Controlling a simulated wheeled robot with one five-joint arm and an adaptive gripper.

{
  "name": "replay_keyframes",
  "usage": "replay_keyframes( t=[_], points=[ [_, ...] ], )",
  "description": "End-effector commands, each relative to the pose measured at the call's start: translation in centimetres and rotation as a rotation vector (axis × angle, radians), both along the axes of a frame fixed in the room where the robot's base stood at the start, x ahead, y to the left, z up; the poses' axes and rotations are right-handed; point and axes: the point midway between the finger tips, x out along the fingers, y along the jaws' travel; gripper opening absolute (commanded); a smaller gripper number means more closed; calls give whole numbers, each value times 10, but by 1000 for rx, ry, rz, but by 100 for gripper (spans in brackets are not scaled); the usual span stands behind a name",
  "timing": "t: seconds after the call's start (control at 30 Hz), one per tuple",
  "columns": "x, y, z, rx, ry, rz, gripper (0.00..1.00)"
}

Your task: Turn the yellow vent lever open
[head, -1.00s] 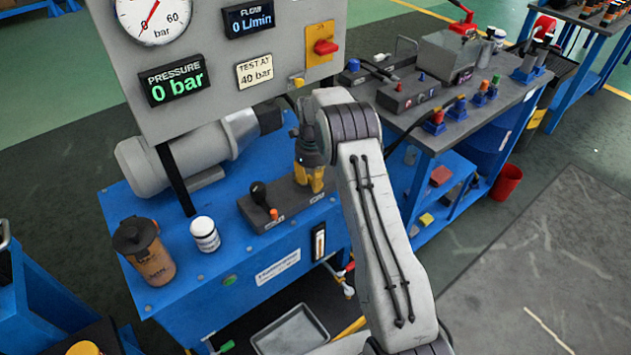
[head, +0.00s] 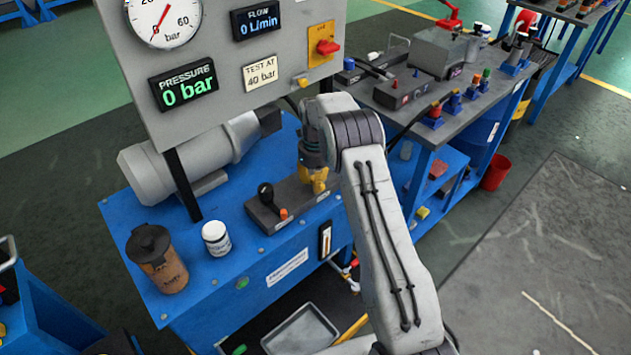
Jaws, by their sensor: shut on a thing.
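The valve block (head: 262,215) is a dark bar on top of the blue bench. It carries a black-knobbed lever (head: 266,192) and a small orange part. My gripper (head: 314,184) points down at the right end of this block, below my grey arm. A yellow piece shows at its tip, where the yellow vent lever (head: 318,187) and the fingers cannot be clearly told apart. The gripper is shut on the lever there. The lever's exact angle is mostly hidden. The display (head: 184,89) above reads 0 bar.
A brown bottle (head: 158,262) and a white jar (head: 215,239) stand left of the block on the blue bench (head: 190,305). The gauge panel (head: 222,100) and a grey motor (head: 190,160) rise behind. A second workbench (head: 440,120) with several fittings is on the right.

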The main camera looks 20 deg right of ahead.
Motion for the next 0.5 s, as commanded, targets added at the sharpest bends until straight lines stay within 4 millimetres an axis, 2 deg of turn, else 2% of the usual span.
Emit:
replay_keyframes(
  t=[0.07, 0.1, 0.37, 0.5],
  points=[
    [-2, 1, -3, 1, 7, -2, 0],
    [-2, 1, -3, 1, 7, -2, 32],
    [-1, 0, -1, 0, 3, 0, 55],
    [0, 0, -1, 0, 2, 0, 56]
  ],
)
